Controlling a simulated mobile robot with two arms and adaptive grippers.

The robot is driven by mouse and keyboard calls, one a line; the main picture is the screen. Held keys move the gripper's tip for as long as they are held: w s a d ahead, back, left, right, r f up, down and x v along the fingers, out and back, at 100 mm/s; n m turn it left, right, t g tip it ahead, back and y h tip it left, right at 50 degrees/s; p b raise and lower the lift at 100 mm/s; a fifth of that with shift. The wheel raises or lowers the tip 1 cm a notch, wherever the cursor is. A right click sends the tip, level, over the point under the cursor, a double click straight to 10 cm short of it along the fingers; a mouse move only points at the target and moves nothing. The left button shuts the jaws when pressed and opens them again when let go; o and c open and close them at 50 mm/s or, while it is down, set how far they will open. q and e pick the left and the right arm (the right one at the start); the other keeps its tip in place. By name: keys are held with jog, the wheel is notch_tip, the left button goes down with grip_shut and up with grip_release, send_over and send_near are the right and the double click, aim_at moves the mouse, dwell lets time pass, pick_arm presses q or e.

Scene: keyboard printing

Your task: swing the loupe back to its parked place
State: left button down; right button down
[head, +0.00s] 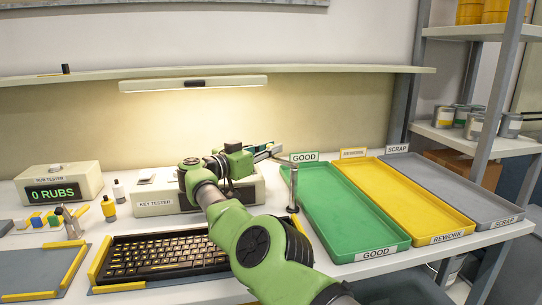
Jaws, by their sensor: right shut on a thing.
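The loupe's grey post (293,188) stands upright at the left edge of the green GOOD tray (318,235). Its thin swing arm (282,161) runs from the top of the post leftward to the tip of my right gripper (264,151). My right gripper is above the right end of the KEY TESTER box (158,203), fingers pointing right, shut on the loupe at the end of that arm. The lens is too small and too covered by the fingers to make out. My left gripper is out of view.
A keyboard (160,256) lies in front of the KEY TESTER, partly behind my right arm. The yellow REWORK tray (405,200) and grey SCRAP tray (455,190) lie to the right, empty. The RUN TESTER box (58,186) stands at the left. A lit lamp (193,84) hangs above.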

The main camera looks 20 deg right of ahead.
jog(key=shift+a, duration=0.15)
jog(key=c, duration=1.9)
grip_release()
jog(key=shift+a, duration=0.1)
